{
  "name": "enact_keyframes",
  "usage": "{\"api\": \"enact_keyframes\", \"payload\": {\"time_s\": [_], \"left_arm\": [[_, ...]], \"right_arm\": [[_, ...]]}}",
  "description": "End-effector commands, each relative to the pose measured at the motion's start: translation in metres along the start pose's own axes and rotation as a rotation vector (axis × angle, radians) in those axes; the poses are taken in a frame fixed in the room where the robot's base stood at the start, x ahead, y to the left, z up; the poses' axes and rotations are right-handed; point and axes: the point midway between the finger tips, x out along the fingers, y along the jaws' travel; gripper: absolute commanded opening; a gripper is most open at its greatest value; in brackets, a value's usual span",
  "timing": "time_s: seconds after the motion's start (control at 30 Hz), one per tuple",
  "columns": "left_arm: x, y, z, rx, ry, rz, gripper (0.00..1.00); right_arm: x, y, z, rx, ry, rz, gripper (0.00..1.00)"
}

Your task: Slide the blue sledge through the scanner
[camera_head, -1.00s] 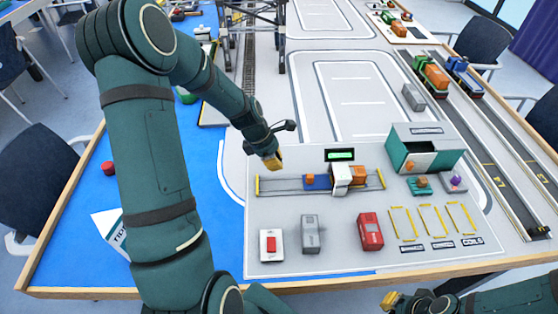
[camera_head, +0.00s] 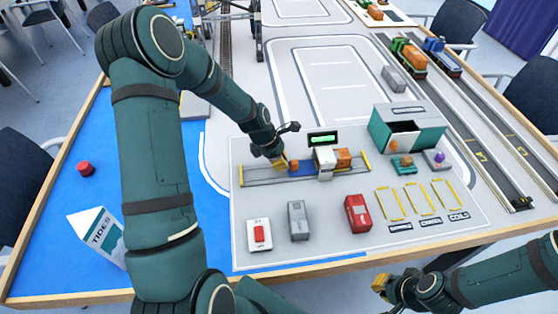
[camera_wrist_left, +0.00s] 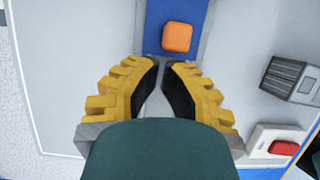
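The blue sledge (camera_head: 305,169) sits on the rail track, with an orange block (camera_head: 294,166) on its left part. The white scanner (camera_head: 325,163) stands over the track just right of it and hides its right end. My left gripper (camera_head: 279,163) is low over the track, just left of the sledge. In the left wrist view, the fingertips (camera_wrist_left: 162,65) are a narrow gap apart with nothing between them. The sledge (camera_wrist_left: 153,35) and orange block (camera_wrist_left: 177,37) lie just beyond the tips. My right gripper (camera_head: 380,284) is at the table's front edge; its fingers are unclear.
A green display (camera_head: 323,139) stands behind the scanner, with an orange block (camera_head: 343,157) beside it. A red switch (camera_head: 259,235), a grey block (camera_head: 298,222) and a red block (camera_head: 357,214) stand in front. A teal open container (camera_head: 408,128) is at the right.

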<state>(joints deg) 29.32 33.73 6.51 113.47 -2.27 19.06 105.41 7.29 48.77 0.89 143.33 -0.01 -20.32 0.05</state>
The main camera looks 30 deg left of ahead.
Motion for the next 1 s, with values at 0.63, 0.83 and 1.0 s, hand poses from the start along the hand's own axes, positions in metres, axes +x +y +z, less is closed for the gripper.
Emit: {"api": "enact_keyframes", "payload": {"time_s": [0.63,0.83,1.0], "left_arm": [[0.019,0.000,0.047,0.000,-0.001,-0.001,0.00],[0.019,0.000,0.047,0.000,-0.002,-0.001,0.00],[0.018,0.001,0.045,0.000,-0.002,-0.001,0.00]], "right_arm": [[-0.006,-0.002,0.001,0.001,-0.003,0.000,0.00],[-0.005,-0.002,0.001,0.001,-0.003,0.000,0.00],[-0.006,-0.002,0.001,0.000,-0.003,0.000,0.00]]}}
